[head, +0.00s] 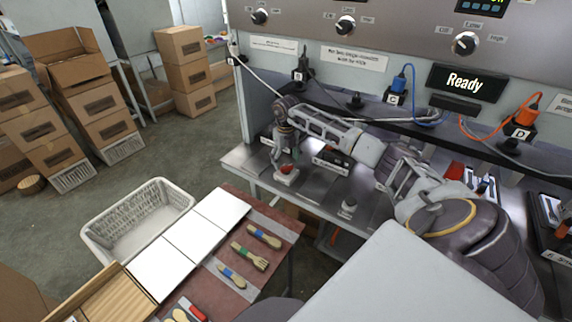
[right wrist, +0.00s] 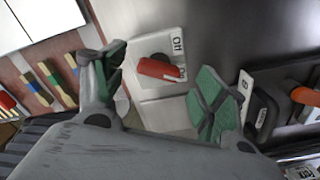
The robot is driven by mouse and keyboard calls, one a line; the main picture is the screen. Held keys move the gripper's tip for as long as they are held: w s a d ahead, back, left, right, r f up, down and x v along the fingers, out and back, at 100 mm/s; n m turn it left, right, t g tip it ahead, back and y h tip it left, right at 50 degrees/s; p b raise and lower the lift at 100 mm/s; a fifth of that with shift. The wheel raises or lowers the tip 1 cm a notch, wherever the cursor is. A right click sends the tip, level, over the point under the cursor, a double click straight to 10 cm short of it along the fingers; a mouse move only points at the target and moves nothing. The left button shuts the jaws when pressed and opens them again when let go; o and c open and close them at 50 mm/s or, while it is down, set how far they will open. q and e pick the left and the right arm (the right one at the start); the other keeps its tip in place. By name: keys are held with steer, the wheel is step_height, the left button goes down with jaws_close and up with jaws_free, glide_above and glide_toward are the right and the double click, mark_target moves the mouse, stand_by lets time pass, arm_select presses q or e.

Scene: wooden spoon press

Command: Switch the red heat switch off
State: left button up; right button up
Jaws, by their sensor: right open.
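The red heat switch (right wrist: 158,70) is a red rotary lever on a white plate, with "Off" lettering at its upper right. The lever's narrow end points right, toward the lower label, which is hard to read. In the head view the switch (head: 287,170) sits at the left front of the metal bench. My right gripper (head: 286,150) is right above it. In the right wrist view the open green-padded fingers (right wrist: 160,72) stand on either side of the lever, with gaps visible; I cannot tell whether either touches the plate. My left gripper is not in view.
A table with white panels (head: 194,243) and several wooden utensils (head: 249,256) stands front left, beside a white basket (head: 138,221). Plugs and cables line the bench's back, below a "Ready" display (head: 464,82). A dark-handled device (right wrist: 262,118) sits just right of the switch.

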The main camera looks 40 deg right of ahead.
mark_target(287, 169)
steer(key=shift+f, duration=1.45)
steer(key=c, duration=1)
